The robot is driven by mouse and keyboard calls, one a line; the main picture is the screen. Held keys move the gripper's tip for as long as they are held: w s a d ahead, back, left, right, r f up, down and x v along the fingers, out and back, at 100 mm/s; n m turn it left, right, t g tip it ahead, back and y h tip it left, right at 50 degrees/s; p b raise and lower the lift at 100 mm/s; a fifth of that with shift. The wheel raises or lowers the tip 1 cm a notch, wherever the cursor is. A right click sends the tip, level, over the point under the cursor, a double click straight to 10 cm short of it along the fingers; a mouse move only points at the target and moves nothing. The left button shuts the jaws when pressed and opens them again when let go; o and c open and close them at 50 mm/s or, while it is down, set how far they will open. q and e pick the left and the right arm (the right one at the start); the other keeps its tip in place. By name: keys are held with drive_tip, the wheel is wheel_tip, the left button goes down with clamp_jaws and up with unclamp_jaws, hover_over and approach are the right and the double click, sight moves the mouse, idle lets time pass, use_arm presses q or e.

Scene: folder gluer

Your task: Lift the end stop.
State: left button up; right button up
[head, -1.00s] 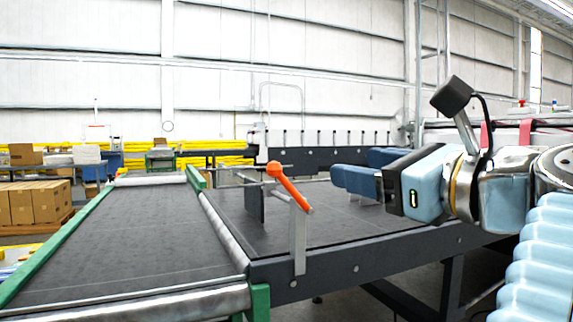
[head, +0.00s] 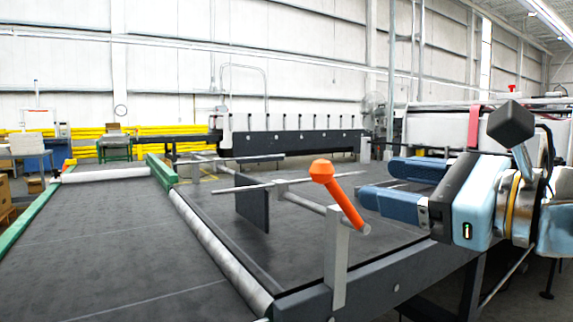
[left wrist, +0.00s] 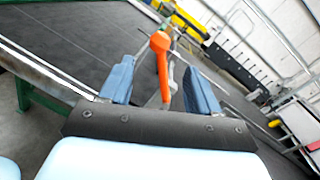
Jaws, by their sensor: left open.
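The end stop is a dark upright plate (head: 252,208) hanging from a thin rod over the grey belt, with its lower edge at or close to the belt. A bar links it to a grey post (head: 337,260) on the belt's side rail. An orange lever (head: 345,204) with a knobbed end sits at the post's top, its knob up and to the left. My left gripper (head: 366,182) is open and empty, just right of the lever in the head view. In the left wrist view the lever (left wrist: 161,62) shows between the two blue fingers, ahead of them. My right gripper is not in view.
A green-edged belt (head: 100,245) runs along the left, with a roller (head: 215,250) between it and the end stop's belt. The dark side rail (head: 390,280) lies below my gripper. A long machine (head: 290,140) stands behind. The air around the lever is free.

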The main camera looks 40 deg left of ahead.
sight(324, 171)
use_arm(q)
drive_tip(key=x, duration=1.4)
drive_tip(key=shift+d, duration=0.1)
clamp_jaws()
